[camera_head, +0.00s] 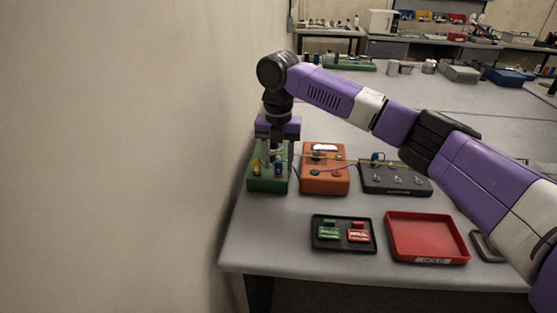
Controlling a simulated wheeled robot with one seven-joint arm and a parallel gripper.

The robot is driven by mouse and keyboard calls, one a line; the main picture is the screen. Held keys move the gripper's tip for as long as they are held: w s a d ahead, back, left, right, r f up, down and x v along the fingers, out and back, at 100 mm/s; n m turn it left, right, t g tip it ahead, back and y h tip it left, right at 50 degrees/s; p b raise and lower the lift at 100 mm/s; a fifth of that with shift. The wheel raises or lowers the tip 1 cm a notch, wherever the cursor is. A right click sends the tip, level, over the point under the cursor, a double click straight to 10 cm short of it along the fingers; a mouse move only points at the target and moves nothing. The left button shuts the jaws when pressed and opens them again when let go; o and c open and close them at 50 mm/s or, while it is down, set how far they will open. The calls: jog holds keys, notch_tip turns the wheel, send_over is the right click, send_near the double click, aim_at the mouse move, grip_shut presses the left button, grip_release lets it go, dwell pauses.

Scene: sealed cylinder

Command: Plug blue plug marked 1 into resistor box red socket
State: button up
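My gripper (275,158) points down over the green box (267,185) at the left end of the bench. Its fingers are small and dark here, so I cannot tell whether they are open or hold something. A blue plug-like piece (279,170) shows on the green box close to the fingers, with a yellow piece (257,168) to its left. An orange box (325,187) with a white-faced dial stands to the right. A dark grey box (397,190) with knobs and a blue piece (376,157) is beyond it. Labels, the number 1 and a red socket are too small to make out.
Thin yellow and blue wires (345,163) run between the boxes. In front are a black tray (343,248) with green and red pieces and an empty red tray (427,239). A wall (130,150) stands close at left. My arm spans the right side.

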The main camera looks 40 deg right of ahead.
notch_tip(320, 180, up, 8)
jog(key=shift+f+b, duration=0.1)
jog(key=shift+b, duration=0.2)
dwell(0.3)
jog(key=shift+s, duration=0.1)
dwell(0.4)
